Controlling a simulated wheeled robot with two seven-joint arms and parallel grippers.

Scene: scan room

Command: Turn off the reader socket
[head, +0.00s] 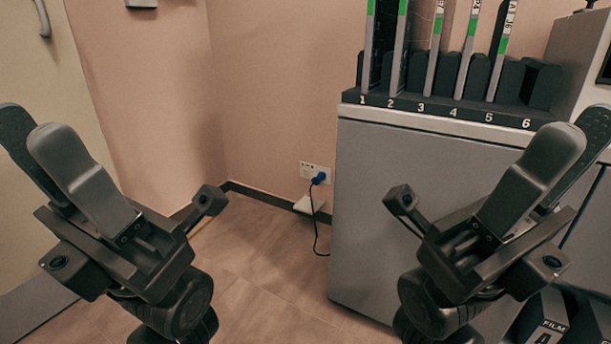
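The socket (308,170) is a small white plate low on the pink back wall, left of the grey cabinet. A blue plug (319,179) sits in its right part, and a black cord hangs from it to the floor. The switch is too small to read its position. My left gripper (28,122) is at the left edge, fingers apart and empty, far from the socket. My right gripper (579,123) is at the right, in front of the cabinet, fingers apart and empty. Neither touches anything.
A grey cabinet (420,200) stands right of the socket, carrying a dark numbered rack (455,105) with several upright plates. A pale wedge-shaped object (308,204) lies on the floor below the socket. The tiled floor (255,255) before the socket is clear. A box marked FILM (552,318) is at lower right.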

